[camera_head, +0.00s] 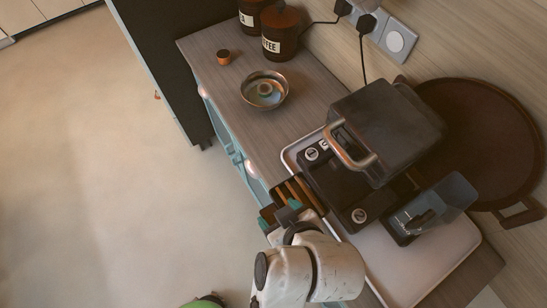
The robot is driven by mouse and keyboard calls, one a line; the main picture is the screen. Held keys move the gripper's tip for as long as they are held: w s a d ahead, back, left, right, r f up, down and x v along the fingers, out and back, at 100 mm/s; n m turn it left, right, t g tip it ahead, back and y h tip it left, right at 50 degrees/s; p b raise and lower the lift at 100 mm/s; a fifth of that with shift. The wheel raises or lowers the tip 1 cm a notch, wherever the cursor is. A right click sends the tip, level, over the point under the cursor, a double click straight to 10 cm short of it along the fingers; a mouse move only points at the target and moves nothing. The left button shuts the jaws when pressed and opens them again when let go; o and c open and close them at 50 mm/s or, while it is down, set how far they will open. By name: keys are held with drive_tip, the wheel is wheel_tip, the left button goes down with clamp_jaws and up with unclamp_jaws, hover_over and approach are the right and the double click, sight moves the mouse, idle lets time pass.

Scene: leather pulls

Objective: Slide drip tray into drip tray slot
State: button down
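A dark appliance (385,125) with a copper-coloured handle stands on a pale tray on the counter. A slatted brown piece (299,190), which looks like the drip tray, sits at the appliance's front left edge, over the counter's front side. I cannot tell how far it is inside the appliance; the drip tray slot is hidden. My gripper (281,214), with teal patches at its fingers, is right at the near end of the slatted piece and seems to touch it. The fingers are partly hidden by my white wrist, so their grip is unclear.
The pale tray (440,275) also holds a clear bluish container (440,203) at the right. A bowl (264,90), a small copper cup (223,57) and dark canisters (281,38) stand farther back. A large round brown board (490,140) leans at right. Open floor lies at left.

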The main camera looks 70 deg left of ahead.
drive_tip(key=shift+w+a+f+b, duration=0.2)
drive_tip(key=shift+w+f, duration=0.1)
drive_tip(key=shift+w, duration=0.35)
drive_tip(key=shift+w+a+f+b, duration=0.1)
drive_tip(key=shift+w+f+b, duration=0.15)
drive_tip(key=shift+w, duration=0.4)
drive_tip(key=shift+w+a+f+b, duration=0.15)
drive_tip(key=shift+w+f, duration=0.2)
drive_tip(key=shift+w, duration=0.3)
drive_tip(key=shift+w+a+b, duration=0.35)
drive_tip(key=shift+w+b, duration=0.35)
drive_tip(key=shift+w, duration=0.75)
drive_tip(key=shift+w+a+b, duration=0.35)
drive_tip(key=shift+w+b, duration=0.3)
drive_tip(key=shift+w, duration=0.8)
drive_tip(key=shift+w+a+b, duration=0.35)
drive_tip(key=shift+w+b, duration=0.35)
drive_tip(key=shift+w, duration=0.75)
drive_tip(key=shift+w+r, duration=0.15)
drive_tip(key=shift+w, duration=0.25)
drive_tip(key=shift+s+f+b, duration=0.1)
drive_tip(key=shift+f+b, duration=0.55)
drive_tip(key=shift+f, duration=0.1)
drive_tip(key=shift+a+f, duration=0.25)
drive_tip(key=shift+f, duration=0.15)
drive_tip(key=shift+w+d+f, duration=0.15)
drive_tip(key=shift+w+f, duration=0.15)
drive_tip(key=shift+w, duration=0.15)
drive_tip(key=shift+s, duration=0.15)
